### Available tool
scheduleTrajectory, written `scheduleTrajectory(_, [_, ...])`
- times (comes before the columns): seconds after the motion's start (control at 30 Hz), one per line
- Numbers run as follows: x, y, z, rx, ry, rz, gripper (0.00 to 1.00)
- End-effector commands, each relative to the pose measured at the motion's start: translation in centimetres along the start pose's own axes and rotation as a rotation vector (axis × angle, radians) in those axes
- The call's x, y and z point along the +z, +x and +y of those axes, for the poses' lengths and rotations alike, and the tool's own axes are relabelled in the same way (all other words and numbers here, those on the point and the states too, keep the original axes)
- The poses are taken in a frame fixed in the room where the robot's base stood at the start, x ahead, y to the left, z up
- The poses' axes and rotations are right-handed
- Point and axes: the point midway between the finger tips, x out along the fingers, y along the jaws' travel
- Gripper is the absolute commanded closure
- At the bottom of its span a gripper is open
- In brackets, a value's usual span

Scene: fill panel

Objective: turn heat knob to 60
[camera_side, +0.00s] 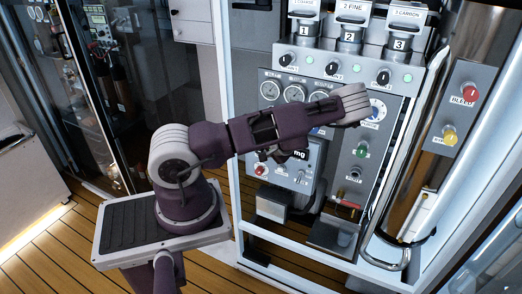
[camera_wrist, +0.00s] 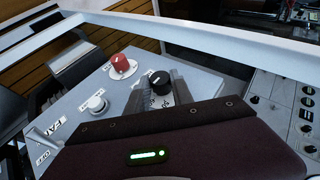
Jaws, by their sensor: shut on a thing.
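The black knob (camera_wrist: 159,82) has a white pointer mark and stands on a grey panel (camera_wrist: 78,80) in the wrist view. It appears to be the heat knob, but its label and scale are partly hidden and I cannot read its setting. My gripper (camera_wrist: 165,92) is at this knob and shut on it, its grey fingers partly hidden by the dark wrist housing.
Beside the knob are a red knob (camera_wrist: 121,62), a silver knob (camera_wrist: 97,104) and a toggle switch (camera_wrist: 40,141). A white frame rail (camera_wrist: 215,47) crosses close by. Gauges (camera_side: 294,92) and numbered filter housings (camera_side: 350,35) are above. A steel pipe (camera_side: 400,160) stands right.

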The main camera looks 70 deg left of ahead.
Motion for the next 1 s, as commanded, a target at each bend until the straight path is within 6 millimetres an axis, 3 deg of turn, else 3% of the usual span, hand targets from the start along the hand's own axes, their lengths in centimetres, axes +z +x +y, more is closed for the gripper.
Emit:
scheduleTrajectory(0.1, [0.1,0.1,-0.1,-0.002,0.000,-0.002,1.00])
scheduleTrajectory(0.13, [0.1,0.1,-0.1,-0.002,0.000,-0.002,0.66])
scheduleTrajectory(0.2, [0.1,0.1,-0.1,-0.001,0.000,-0.002,0.53])
scheduleTrajectory(0.23, [0.1,0.1,-0.1,-0.001,0.000,-0.002,0.51])
scheduleTrajectory(0.57, [0.0,-0.5,0.0,0.000,0.000,0.000,0.51])
scheduleTrajectory(0.8, [-0.1,-5.3,0.0,0.002,0.001,0.002,0.51])
scheduleTrajectory(1.0, [0.1,-7.0,-0.1,0.000,0.000,-0.002,0.51])
